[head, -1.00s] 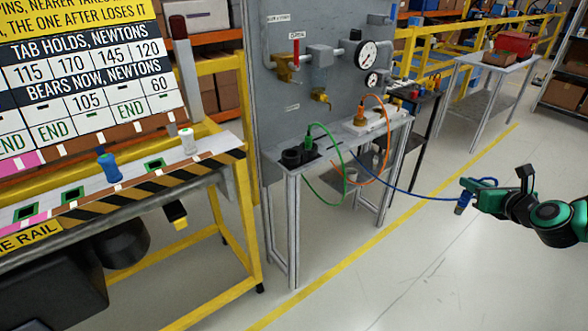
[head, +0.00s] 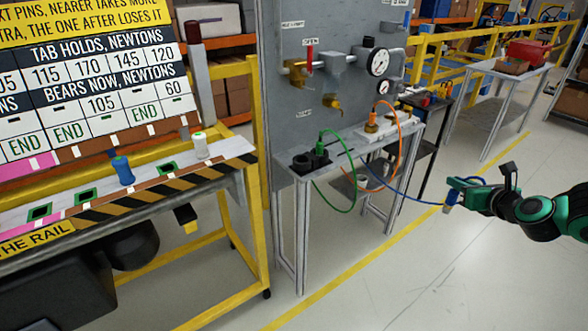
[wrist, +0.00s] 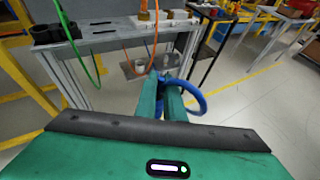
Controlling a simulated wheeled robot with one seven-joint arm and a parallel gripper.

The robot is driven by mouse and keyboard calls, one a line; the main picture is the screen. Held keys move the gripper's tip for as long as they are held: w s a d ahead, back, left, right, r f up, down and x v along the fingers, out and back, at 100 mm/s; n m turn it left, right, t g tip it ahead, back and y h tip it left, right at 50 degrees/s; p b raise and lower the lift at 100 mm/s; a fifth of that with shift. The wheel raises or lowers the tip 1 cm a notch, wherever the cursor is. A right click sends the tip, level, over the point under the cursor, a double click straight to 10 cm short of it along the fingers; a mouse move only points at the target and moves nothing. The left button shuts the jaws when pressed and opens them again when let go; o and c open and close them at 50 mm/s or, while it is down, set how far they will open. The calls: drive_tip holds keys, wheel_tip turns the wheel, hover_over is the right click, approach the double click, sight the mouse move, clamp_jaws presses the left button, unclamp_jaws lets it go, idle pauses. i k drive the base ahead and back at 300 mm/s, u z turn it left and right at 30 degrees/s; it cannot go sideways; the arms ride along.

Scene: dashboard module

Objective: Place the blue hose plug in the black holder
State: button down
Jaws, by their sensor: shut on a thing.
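The blue hose plug (head: 447,207) is in my gripper (head: 454,190), at the end of a blue hose (head: 400,191) that runs back to the bench. In the wrist view the green fingers of my gripper (wrist: 165,82) are closed together at the plug (wrist: 163,70), which they partly hide. A black holder (head: 300,163) with cup-like sockets stands on the left end of the grey bench; the left socket looks empty, and a green plug (head: 320,148) stands at the right one. The holder also shows at upper left in the wrist view (wrist: 42,35). My gripper is in the air to the right, well apart from it.
A green hose (head: 353,185) and an orange hose (head: 398,145) loop off the bench front (head: 290,178). A grey panel with gauges and valves (head: 335,65) stands behind. A sloped rail table (head: 235,150) is at left. The floor in front is clear.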

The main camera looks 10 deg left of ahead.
sight(301, 168)
drive_tip(key=i, duration=0.9)
drive_tip(key=z, duration=0.05)
